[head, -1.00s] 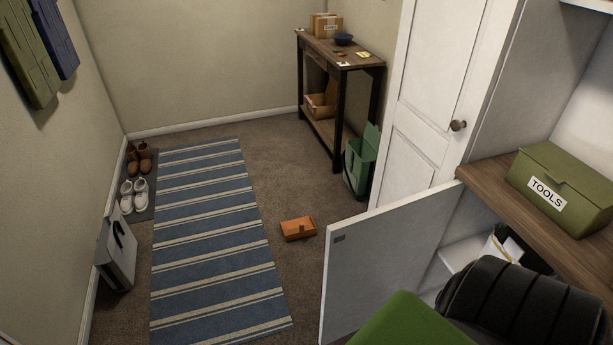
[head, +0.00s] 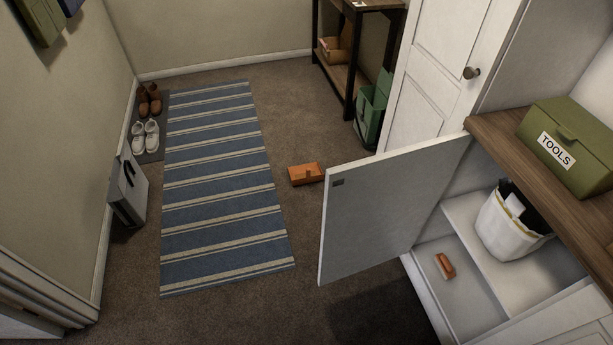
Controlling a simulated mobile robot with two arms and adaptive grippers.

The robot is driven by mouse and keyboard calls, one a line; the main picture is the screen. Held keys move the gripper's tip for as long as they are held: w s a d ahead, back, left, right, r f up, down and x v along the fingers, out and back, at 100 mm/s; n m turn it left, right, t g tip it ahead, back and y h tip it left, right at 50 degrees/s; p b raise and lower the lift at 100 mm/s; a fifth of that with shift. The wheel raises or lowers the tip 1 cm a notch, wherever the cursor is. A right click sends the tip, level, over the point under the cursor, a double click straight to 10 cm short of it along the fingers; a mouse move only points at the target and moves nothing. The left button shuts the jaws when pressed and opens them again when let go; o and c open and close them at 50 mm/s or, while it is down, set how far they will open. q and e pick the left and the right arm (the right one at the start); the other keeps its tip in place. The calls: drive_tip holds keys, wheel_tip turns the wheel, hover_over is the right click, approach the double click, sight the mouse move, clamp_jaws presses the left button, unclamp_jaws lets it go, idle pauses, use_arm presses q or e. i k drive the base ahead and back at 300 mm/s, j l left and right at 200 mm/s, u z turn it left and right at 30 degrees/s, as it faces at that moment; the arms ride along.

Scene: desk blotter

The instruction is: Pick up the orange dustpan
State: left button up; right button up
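The orange dustpan (head: 306,174) lies on the brown carpet between the striped rug and the open white cabinet door. It looks like a shallow, boxy tray; its finer shape is too small to tell. A smaller orange-brown object (head: 445,265) lies on the lower shelf inside the open cabinet; I cannot tell what it is. Neither of my grippers shows in the head view.
The open cabinet door (head: 388,212) juts out to the right of the dustpan. A blue striped rug (head: 222,190) lies to its left. A green bin (head: 372,112) stands behind it, near a wooden table (head: 349,60). The carpet in front of the dustpan is clear.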

sight(304, 174)
drive_tip(key=u, duration=5.2)
drive_tip(key=z, duration=5.2)
drive_tip(key=i+j, duration=0.15)
drive_tip(key=j, duration=0.2)
drive_tip(key=i+j, duration=0.1)
drive_tip(key=j, duration=0.2)
drive_tip(key=i+j, duration=0.15)
drive_tip(key=j, duration=0.2)
